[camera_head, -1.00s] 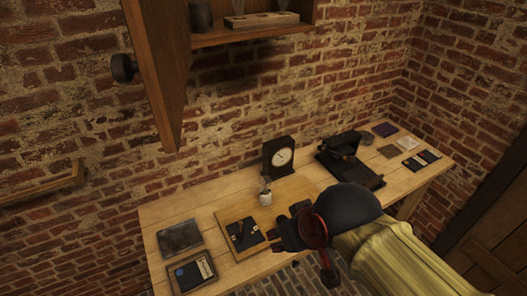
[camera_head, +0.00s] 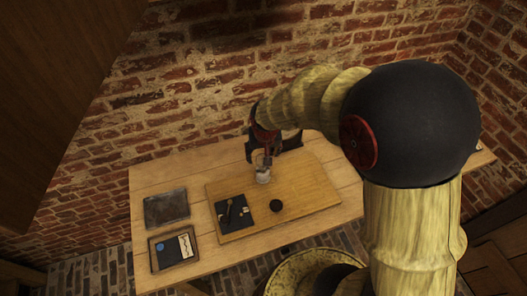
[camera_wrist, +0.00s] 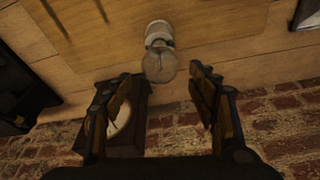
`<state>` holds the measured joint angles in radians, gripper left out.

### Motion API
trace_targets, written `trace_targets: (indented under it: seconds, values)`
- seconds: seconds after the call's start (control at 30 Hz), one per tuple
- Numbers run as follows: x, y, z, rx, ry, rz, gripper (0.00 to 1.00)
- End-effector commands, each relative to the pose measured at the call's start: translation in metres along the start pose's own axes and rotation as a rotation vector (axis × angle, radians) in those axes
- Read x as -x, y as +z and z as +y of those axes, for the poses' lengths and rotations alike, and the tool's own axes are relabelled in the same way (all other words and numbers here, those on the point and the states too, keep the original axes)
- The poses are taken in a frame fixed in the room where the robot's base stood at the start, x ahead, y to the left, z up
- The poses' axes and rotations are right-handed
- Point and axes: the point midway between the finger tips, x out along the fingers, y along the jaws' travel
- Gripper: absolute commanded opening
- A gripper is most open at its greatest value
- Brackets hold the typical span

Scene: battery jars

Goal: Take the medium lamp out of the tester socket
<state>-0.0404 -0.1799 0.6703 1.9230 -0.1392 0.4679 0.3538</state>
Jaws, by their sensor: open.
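The lamp is a clear glass bulb (camera_wrist: 160,67) standing in a pale tester socket (camera_wrist: 158,30) on a wooden board. In the head view the pale socket (camera_head: 263,177) is on the board just below my gripper (camera_head: 262,155). In the wrist view my gripper (camera_wrist: 161,74) is open, with one finger on each side of the bulb's rounded end. The fingertips are near the bulb, with a visible gap on both sides. I see only one lamp here, so I cannot judge its size against others.
A dial meter (camera_wrist: 125,125) stands by the brick wall, partly behind my gripper. A grey plate (camera_head: 166,209) and a framed tray (camera_head: 174,249) lie at left.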

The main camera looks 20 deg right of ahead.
Motion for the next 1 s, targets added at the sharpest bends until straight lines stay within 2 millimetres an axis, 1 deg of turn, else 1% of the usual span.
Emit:
trace_targets:
  seconds: [0.03,0.2,0.4,0.53,0.8,1.0]
  values:
    - [-0.01,0.002,0.0,0.0,0.001,-0.003,0.59]
    - [-0.035,0.002,0.001,0.001,0.001,-0.003,0.59]
    - [-0.055,0.001,0.001,0.001,0.001,-0.002,0.59]
    - [-0.06,0.001,0.001,0.001,0.001,-0.001,0.59]
    - [-0.06,0.001,0.001,0.001,0.0,-0.001,0.58]
    - [-0.06,0.001,0.0,0.001,0.0,-0.001,0.47]
